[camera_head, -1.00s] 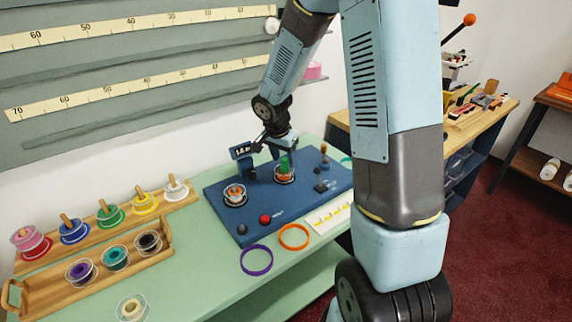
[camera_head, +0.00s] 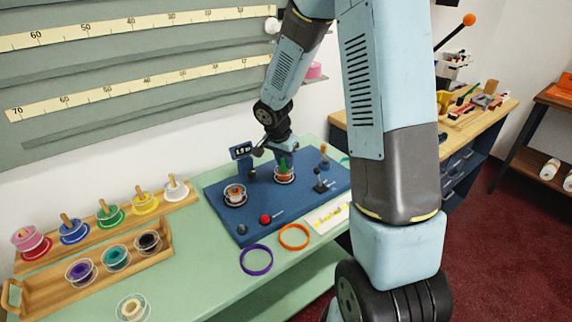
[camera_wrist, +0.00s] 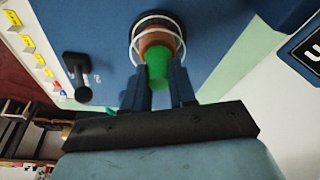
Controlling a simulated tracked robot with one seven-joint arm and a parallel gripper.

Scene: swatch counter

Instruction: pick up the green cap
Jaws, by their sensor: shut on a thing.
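The green cap (camera_wrist: 158,72) sits between the two fingers of my gripper (camera_wrist: 160,88) in the wrist view, and the fingers are shut on it. Just beyond it is an orange-brown spool (camera_wrist: 157,42) with a clear rim, on the blue board (camera_wrist: 100,25). In the head view the green cap (camera_head: 282,163) shows small and upright above the right-hand spool (camera_head: 284,177), under my gripper (camera_head: 280,158). I cannot tell whether the cap still touches the spool.
A black lever (camera_head: 320,182) stands right of the spool. Another orange spool (camera_head: 235,194), a red button (camera_head: 265,219) and a small display (camera_head: 242,150) are on the board. Purple (camera_head: 256,260) and orange (camera_head: 294,237) rings lie in front. A wooden tray (camera_head: 110,280) holds spools at left.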

